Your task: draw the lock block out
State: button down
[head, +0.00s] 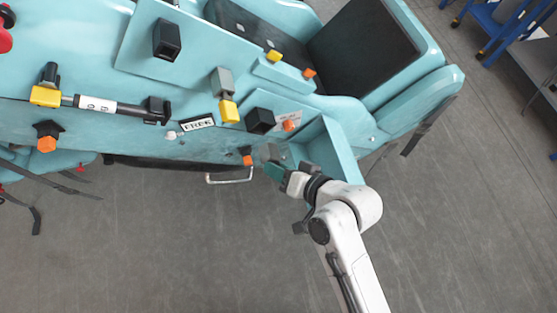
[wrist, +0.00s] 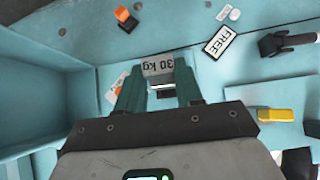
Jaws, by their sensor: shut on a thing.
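My gripper (head: 277,171) reaches the teal train body (head: 190,148) from the lower right in the head view. In the wrist view its green fingers (wrist: 158,88) are shut on a grey block (wrist: 158,65) marked "30 kg", apparently the lock block. The block's marked face shows at the fingertips. In the head view only a small grey part (head: 268,152) shows beyond the fingers. The block's far side, and whether it still sits in a slot, cannot be seen. A white plate marked FREE (head: 198,123) lies beside it; it also shows in the wrist view (wrist: 219,42).
A teal open-topped box (head: 331,150) stands right of my gripper; its walls fill the left of the wrist view (wrist: 45,82). An orange knob (head: 247,160), a black block (head: 261,120) and a yellow handle (head: 229,112) are close by. Grey floor (head: 180,250) is clear in front.

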jog(key=s, duration=0.1)
jog(key=s+d+p, duration=0.1)
jog(key=s, duration=0.1)
jog(key=shift+s, duration=0.25)
dwell(0.4)
